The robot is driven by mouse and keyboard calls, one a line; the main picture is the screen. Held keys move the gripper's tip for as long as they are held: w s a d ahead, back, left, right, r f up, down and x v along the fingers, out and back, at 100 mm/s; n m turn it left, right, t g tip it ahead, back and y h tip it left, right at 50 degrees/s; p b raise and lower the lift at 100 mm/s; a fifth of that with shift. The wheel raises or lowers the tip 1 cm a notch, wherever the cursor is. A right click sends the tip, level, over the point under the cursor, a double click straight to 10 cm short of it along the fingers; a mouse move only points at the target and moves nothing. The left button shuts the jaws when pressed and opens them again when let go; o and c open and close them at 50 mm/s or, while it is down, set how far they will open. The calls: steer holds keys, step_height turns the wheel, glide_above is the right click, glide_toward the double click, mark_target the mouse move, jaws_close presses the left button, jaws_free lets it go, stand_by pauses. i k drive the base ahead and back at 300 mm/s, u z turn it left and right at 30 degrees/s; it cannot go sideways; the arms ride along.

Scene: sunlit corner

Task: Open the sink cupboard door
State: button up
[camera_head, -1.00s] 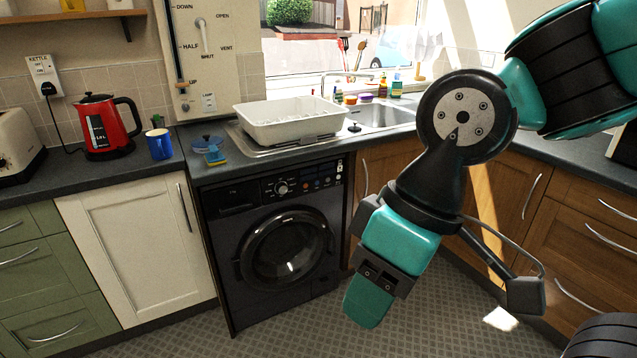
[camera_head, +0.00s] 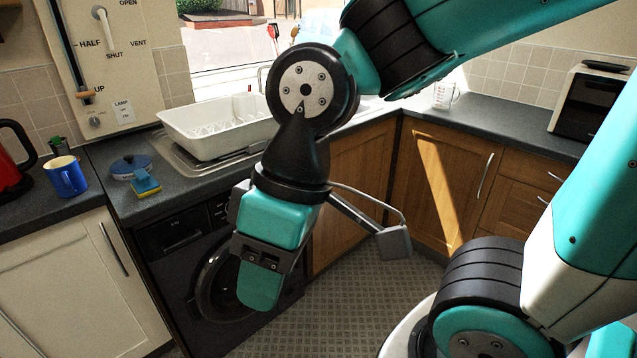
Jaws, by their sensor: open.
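The sink cupboard door (camera_head: 352,180) is the brown wooden door under the sink counter, just right of the washing machine. It looks shut. Its handle cannot be seen now, as my arm covers the door's left part. My gripper (camera_head: 262,283) is teal and black and hangs low in front of the washing machine, left of the door in the picture. It is open and I see nothing held in it. I cannot tell its distance from the door.
The washing machine (camera_head: 222,275) stands behind my gripper. Another wooden door (camera_head: 440,185) with an upright handle is to the right, in the corner. A white dish tray (camera_head: 215,125) sits on the counter. Grey patterned floor (camera_head: 350,300) lies clear below.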

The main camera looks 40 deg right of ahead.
mark_target(360, 161)
steer(key=z, duration=0.35)
steer(key=i, duration=0.7)
steer(key=z, duration=0.9)
steer(key=i, duration=0.4)
steer(key=z, duration=0.35)
